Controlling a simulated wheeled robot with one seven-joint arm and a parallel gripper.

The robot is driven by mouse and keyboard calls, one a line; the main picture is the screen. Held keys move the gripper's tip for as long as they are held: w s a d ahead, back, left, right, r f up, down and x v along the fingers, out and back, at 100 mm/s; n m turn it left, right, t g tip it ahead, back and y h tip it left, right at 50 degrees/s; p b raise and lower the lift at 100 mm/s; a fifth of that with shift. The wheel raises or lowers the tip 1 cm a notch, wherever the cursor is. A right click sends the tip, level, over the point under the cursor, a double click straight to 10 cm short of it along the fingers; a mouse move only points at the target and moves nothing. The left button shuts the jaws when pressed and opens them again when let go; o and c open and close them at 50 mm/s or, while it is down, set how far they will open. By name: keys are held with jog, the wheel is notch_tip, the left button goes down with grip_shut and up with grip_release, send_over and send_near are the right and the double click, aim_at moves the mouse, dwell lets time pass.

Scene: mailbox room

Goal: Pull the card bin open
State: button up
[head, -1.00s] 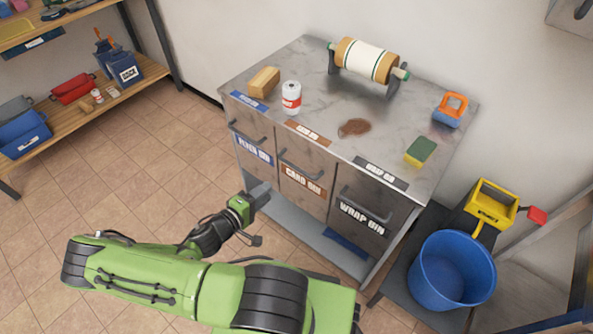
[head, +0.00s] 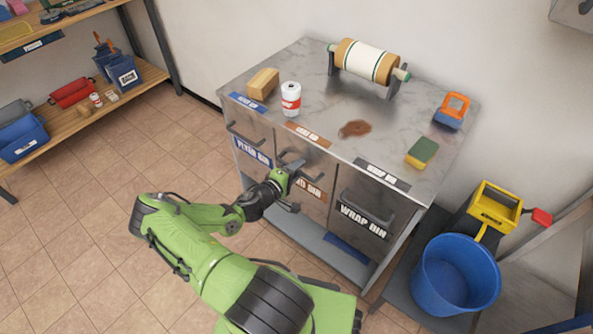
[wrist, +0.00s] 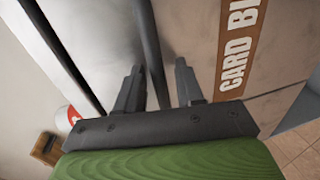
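The card bin (head: 317,160) is the middle grey drawer of the metal cabinet, shut and level with its neighbours. Its brown label also shows in the wrist view (wrist: 238,50). My gripper (head: 291,166) is at the front of this bin in the head view and hides part of the label and handle. In the wrist view my gripper (wrist: 158,78) is open, with one finger on each side of the dark bar handle (wrist: 148,40). The handle lies closer to the left finger, and I see a gap to the right finger.
The plain bin (head: 250,152) on the left and the wrap bin (head: 375,200) on the right are shut. A can (head: 291,98), wood block (head: 263,83) and sponge (head: 421,152) stand on the cabinet top. A blue bucket (head: 455,275) is at the right. Floor in front is clear.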

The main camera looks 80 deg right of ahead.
grip_shut()
